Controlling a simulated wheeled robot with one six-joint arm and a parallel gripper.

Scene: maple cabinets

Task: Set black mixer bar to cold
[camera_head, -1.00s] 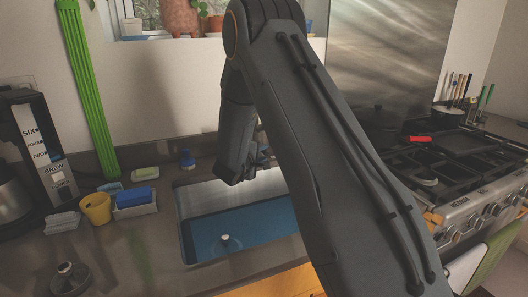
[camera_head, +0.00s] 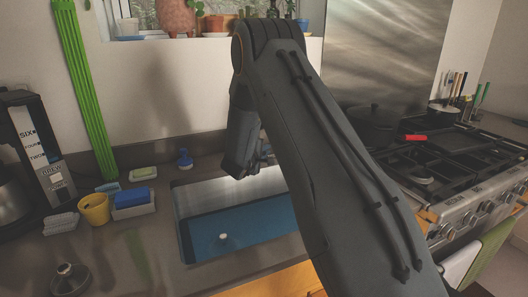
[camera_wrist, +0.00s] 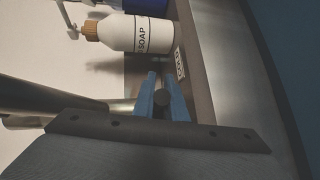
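In the wrist view, the two blue fingers of my gripper (camera_wrist: 161,88) stand apart. A dark round bar end (camera_wrist: 161,99), which looks like the black mixer bar, lies between them. I cannot tell whether the fingers touch it. A small white label (camera_wrist: 180,65) with dark lettering is just beyond the fingertips; its word is hard to read. A shiny metal tube (camera_wrist: 40,100), probably the faucet, lies to the left. In the head view, my gripper (camera_head: 264,158) is mostly hidden behind my arm, above the back right of the sink (camera_head: 183,225).
On the left counter are a yellow cup (camera_head: 95,209), a sponge holder (camera_head: 134,208) and a coffee maker (camera_head: 40,150). The stove (camera_head: 465,165) is at the right.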

